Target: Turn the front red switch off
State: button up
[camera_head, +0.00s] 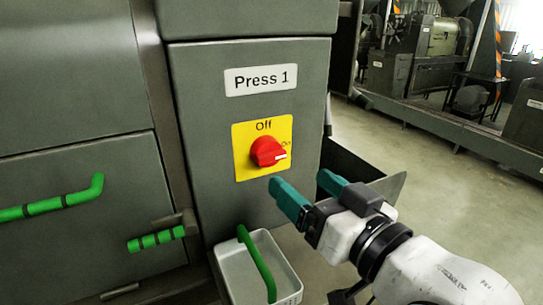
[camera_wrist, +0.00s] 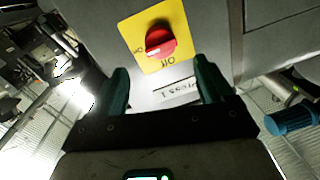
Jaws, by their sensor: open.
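The red rotary switch (camera_head: 268,152) sits on a yellow plate (camera_head: 246,135) on the grey press cabinet, below a "Press 1" label (camera_head: 261,79). Its white pointer mark faces right, at "On"; "Off" is printed at the top of the plate. My gripper (camera_head: 305,182) is open and empty, in front of the cabinet, below and right of the switch. In the wrist view, the red switch (camera_wrist: 161,40) shows upside down beyond and between the two green fingers (camera_wrist: 162,82), apart from them.
A white bin (camera_head: 290,270) with a green handle (camera_head: 256,262) is below the switch. Green handles (camera_head: 52,204) are on the machine at left. A dark tray-like metal edge (camera_head: 385,188) is behind my gripper. Open floor (camera_head: 400,150) and other machines lie right.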

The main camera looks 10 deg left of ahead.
aim_at(275, 160)
jog(key=p+x, duration=0.1)
jog(key=x, duration=0.8)
jog(key=shift+f, duration=0.1)
jog(key=c, duration=1)
jog(key=shift+d, duration=0.1)
